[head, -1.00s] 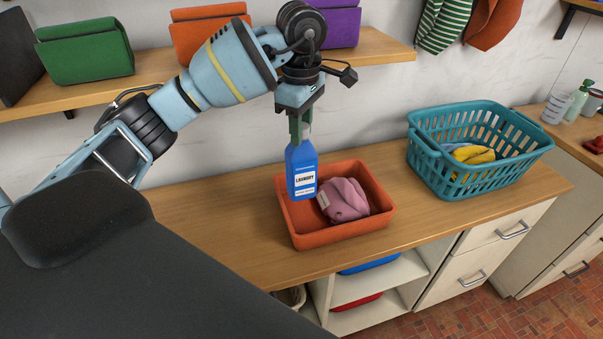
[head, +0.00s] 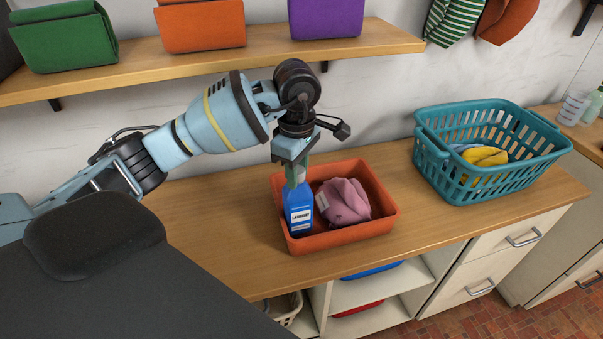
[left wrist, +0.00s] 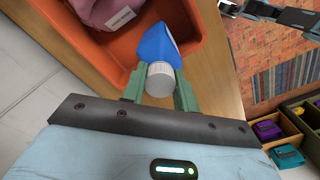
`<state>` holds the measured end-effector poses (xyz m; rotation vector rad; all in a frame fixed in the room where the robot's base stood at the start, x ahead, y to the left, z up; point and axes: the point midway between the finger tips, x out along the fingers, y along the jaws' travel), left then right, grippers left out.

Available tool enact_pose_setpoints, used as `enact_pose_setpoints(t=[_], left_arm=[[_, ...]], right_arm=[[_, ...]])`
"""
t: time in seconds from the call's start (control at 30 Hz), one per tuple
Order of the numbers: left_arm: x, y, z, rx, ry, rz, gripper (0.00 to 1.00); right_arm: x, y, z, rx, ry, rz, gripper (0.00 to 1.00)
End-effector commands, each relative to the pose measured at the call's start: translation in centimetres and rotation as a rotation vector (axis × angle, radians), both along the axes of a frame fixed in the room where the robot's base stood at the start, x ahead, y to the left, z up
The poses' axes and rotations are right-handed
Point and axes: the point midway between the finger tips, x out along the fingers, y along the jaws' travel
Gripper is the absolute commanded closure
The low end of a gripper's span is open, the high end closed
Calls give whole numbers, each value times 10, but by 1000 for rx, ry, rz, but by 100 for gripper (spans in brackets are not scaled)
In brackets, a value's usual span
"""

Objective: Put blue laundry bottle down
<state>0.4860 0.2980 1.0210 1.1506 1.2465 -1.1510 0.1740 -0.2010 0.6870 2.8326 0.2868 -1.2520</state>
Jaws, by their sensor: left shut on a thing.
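The blue laundry bottle (head: 299,208) with a white label stands upright in the left part of the orange tub (head: 352,240). My left gripper (head: 297,174) is shut on its top from above. In the left wrist view the bottle's white cap (left wrist: 161,79) sits between the green fingers of my left gripper (left wrist: 160,90), with the blue bottle (left wrist: 158,45) beyond. Whether the bottle's base touches the tub floor is hidden by the tub's front wall. A pink cloth bundle (head: 344,200) lies in the tub to the right of the bottle. My right gripper is not in view.
The tub stands on a wooden counter (head: 200,215). A teal laundry basket (head: 488,184) with yellow and blue cloth stands to the right. A wooden shelf (head: 385,41) with green, orange and purple bins runs above. Counter space left of the tub is clear.

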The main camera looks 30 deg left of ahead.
Motion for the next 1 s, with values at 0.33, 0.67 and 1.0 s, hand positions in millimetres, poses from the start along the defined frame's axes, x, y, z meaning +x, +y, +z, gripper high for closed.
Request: enact_pose_setpoints(t=[0.33,0.67,1.0], left_arm=[[0,0,-6,-1,-5,0,100],[0,0,-10,0,-2,0,49],[0,0,-5,-1,-4,-1,49]], right_arm=[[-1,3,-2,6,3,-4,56],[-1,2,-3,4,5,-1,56],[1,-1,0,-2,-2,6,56]])
